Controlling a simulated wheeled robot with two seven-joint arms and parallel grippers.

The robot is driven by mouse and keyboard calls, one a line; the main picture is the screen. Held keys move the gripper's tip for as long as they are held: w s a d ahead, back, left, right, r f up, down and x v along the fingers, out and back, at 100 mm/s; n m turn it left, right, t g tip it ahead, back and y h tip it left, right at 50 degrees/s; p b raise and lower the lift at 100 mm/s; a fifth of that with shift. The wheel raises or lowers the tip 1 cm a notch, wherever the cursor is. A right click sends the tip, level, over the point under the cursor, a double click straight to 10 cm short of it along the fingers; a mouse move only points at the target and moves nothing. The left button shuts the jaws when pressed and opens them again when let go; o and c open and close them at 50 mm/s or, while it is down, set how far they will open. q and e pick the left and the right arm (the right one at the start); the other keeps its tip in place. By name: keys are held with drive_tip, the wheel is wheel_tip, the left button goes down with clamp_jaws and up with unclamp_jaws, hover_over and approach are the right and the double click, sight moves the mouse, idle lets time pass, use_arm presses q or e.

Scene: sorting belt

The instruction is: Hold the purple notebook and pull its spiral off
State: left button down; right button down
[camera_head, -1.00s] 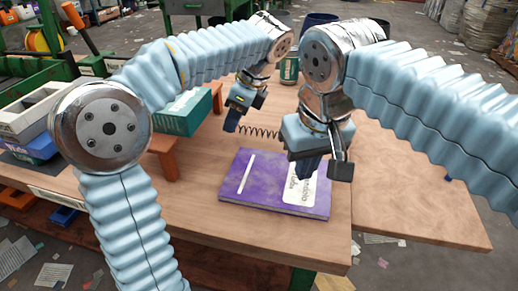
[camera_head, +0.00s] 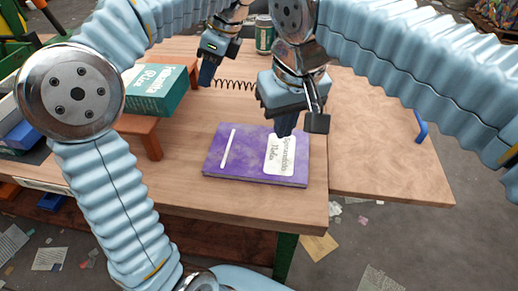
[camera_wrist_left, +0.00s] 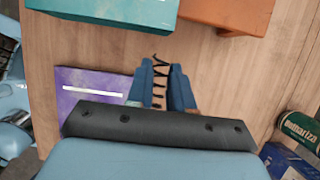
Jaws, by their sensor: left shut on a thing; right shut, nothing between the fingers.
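The purple notebook (camera_head: 256,172) lies flat on the wooden table, with a white label and a white strip on its cover. The black spiral (camera_head: 236,85) is apart from it, beyond its far edge. My left gripper (camera_head: 207,76) is shut on the left end of the spiral; the left wrist view shows black coils (camera_wrist_left: 158,88) between the fingers. My right gripper (camera_head: 284,130) is shut and empty, its tips over the notebook's far right edge. I cannot tell whether they touch it. The notebook (camera_wrist_left: 90,90) is partly hidden in the left wrist view.
A teal box (camera_head: 155,90) sits on an orange-brown stand (camera_head: 148,136) to the left. A green can (camera_head: 264,36) stands at the back. The table (camera_head: 270,212) is clear in front of the notebook and has a side panel (camera_head: 385,150) to the right.

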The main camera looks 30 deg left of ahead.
use_arm(q)
drive_tip(key=shift+r, duration=2)
